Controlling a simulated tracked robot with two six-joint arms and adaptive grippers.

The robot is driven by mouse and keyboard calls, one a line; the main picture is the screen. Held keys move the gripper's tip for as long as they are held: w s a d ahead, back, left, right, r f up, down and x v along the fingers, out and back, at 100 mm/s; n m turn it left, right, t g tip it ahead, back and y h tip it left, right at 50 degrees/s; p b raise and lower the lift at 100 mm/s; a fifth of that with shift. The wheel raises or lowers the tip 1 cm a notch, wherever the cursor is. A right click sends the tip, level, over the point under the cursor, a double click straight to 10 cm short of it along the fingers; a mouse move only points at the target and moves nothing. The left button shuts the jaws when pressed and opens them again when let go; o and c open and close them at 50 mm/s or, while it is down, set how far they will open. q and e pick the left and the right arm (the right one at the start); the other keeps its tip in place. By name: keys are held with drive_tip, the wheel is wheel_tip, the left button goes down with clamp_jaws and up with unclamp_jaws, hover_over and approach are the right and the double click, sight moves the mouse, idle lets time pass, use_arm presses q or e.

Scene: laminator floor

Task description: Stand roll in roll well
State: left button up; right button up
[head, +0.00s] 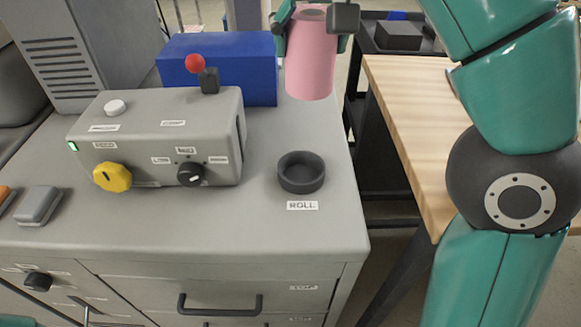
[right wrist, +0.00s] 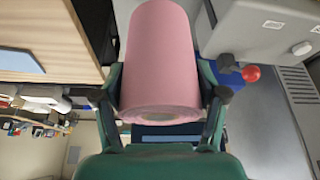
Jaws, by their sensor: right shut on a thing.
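The pink roll (head: 311,62) is upright in the head view, held above the back right part of the grey cabinet top. My right gripper (head: 317,18) is shut on it near its upper end. The right wrist view shows the roll (right wrist: 160,60) between the two fingers of my right gripper (right wrist: 165,98). The roll well (head: 301,173) is a round dark cup on the cabinet top, in front of the roll and lower in the picture. It looks empty. A label reading ROLL (head: 302,206) lies in front of it. My left gripper is not in view.
A grey control box (head: 160,140) with a yellow knob (head: 112,177) and a red-balled lever (head: 195,64) stands left of the well. A blue box (head: 225,60) is behind it. A wooden table (head: 415,110) lies to the right, across a gap.

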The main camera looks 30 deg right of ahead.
sight(305, 54)
drive_tip(key=shift+w, duration=0.15)
drive_tip(key=shift+a, duration=0.1)
drive_tip(key=w+f+b, duration=0.1)
drive_tip(key=f, duration=0.1)
drive_tip(key=w+d+f, duration=0.1)
drive_tip(key=w, duration=0.1)
drive_tip(key=shift+d+f+b, duration=0.15)
drive_tip(key=shift+f+b, duration=0.2)
drive_tip(key=shift+s+f+b, duration=0.15)
drive_tip(key=shift+f+b, duration=4)
drive_tip(key=shift+f, duration=5.15)
